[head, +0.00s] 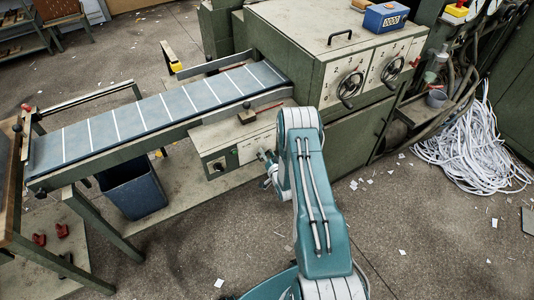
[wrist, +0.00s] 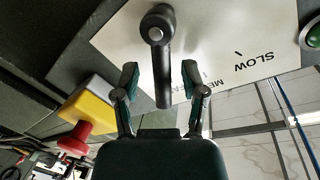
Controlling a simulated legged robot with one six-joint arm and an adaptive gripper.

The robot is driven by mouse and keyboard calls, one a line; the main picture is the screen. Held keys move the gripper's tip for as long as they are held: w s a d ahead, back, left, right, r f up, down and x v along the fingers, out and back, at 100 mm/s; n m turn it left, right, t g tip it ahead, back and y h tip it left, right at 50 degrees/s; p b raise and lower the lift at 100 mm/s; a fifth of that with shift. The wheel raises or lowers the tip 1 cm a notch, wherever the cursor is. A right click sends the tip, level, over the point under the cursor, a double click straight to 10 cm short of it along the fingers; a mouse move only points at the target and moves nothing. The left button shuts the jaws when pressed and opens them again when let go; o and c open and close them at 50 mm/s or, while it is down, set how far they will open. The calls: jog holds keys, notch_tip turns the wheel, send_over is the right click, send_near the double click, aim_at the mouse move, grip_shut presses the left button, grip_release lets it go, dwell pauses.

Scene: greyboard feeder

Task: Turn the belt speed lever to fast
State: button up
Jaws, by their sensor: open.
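The belt speed lever (wrist: 162,62) is a dark handle on a round hub, mounted on a pale dial plate (wrist: 225,38) in the wrist view. It points down the picture, towards my gripper. SLOW is printed at the right of the plate; other lettering is partly hidden behind the lever and a finger. My gripper (wrist: 161,88) is open, with one finger on each side of the lever's free end and visible gaps to both. In the head view my gripper (head: 268,168) is by the front of the control box (head: 245,143), and my arm hides the lever there.
A red stop button (wrist: 75,142) on a yellow housing (wrist: 95,104) is close left of my gripper in the wrist view. A green button (wrist: 314,35) is at the right edge. The belt (head: 130,118) runs above a blue bin (head: 133,190). White strips (head: 480,145) lie at right.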

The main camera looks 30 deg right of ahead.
jog(key=s+a+r, duration=0.1)
jog(key=s, duration=1)
jog(key=shift+s+a, duration=0.2)
jog(key=shift+s, duration=0.15)
